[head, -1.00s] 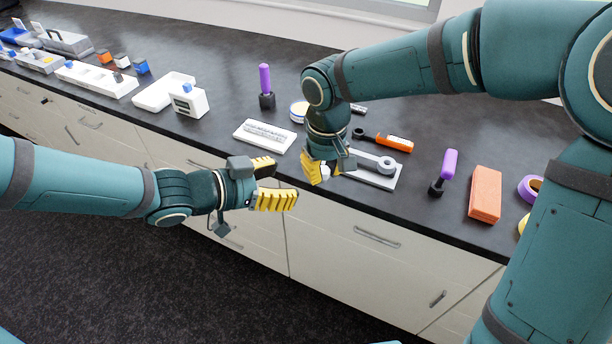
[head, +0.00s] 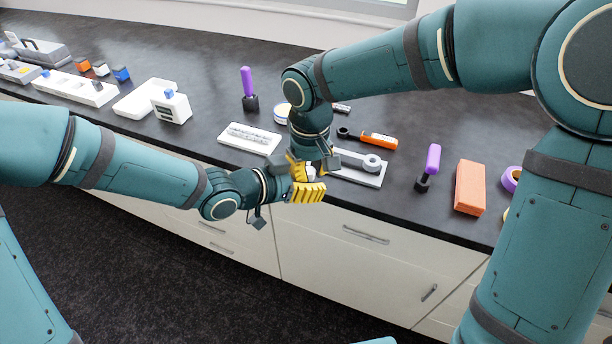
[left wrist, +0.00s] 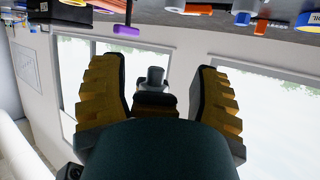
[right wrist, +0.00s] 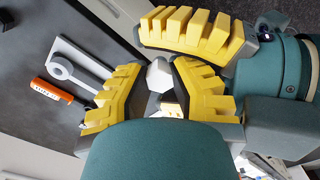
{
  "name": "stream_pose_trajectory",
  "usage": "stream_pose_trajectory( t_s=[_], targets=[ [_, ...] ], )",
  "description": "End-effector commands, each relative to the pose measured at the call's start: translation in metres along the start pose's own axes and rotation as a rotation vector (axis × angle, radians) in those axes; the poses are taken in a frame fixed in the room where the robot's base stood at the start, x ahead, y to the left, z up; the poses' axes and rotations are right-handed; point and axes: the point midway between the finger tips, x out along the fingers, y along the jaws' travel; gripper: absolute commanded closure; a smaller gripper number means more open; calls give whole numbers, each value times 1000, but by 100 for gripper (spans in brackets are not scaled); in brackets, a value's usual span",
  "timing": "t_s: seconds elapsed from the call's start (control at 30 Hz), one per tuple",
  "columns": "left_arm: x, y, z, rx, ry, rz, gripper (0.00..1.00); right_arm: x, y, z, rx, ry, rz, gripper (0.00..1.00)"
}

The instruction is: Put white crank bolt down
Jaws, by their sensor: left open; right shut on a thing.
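The white crank bolt (right wrist: 160,76) is in my right gripper (head: 308,172), held above the counter's front edge. My right gripper also shows in the right wrist view (right wrist: 150,72), with the bolt's white head sticking out between its yellow fingers. My left gripper (head: 306,190) is open, close beside the right one. In the left wrist view the bolt's grey end (left wrist: 155,76) lies between the open left fingers (left wrist: 157,70), apart from both. A pale crank part with a ring (head: 372,163) lies on a flat white holder (head: 345,172) behind the grippers.
On the dark counter (head: 210,75) are a white tray (head: 250,138), an orange-handled tool (head: 378,140), two purple-handled tools (head: 247,82) (head: 432,160) and an orange block (head: 470,188). White drawers (head: 350,260) are below. The floor space in front is clear.

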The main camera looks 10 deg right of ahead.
Motion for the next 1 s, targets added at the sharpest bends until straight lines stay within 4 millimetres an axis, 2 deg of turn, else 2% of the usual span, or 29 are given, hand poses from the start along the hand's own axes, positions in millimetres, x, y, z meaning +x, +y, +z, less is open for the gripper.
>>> stream_pose_trajectory(
  t_s=[0.03,0.17,0.2,0.37,0.4,0.47,0.8,1.0],
  targets=[
    [0,0,0,0,0,0,39,0,0,0,0,0,0,100],
    [0,0,0,0,0,0,85,0,0,0,0,0,0,100],
    [0,0,0,0,0,0,99,0,0,0,0,0,0,100],
    [-1,-1,0,-1,0,-3,100,0,0,1,0,-3,0,100],
    [-1,-2,0,-1,0,-4,100,0,0,1,0,-3,0,66],
    [-1,-2,0,-2,0,-4,100,0,0,1,1,-4,0,49],
    [0,-2,-1,-1,2,-4,100,-2,-2,1,-3,-4,-1,49],
    [0,-2,0,-2,0,-5,100,-21,-2,1,-3,-2,-1,49]
  ],
)
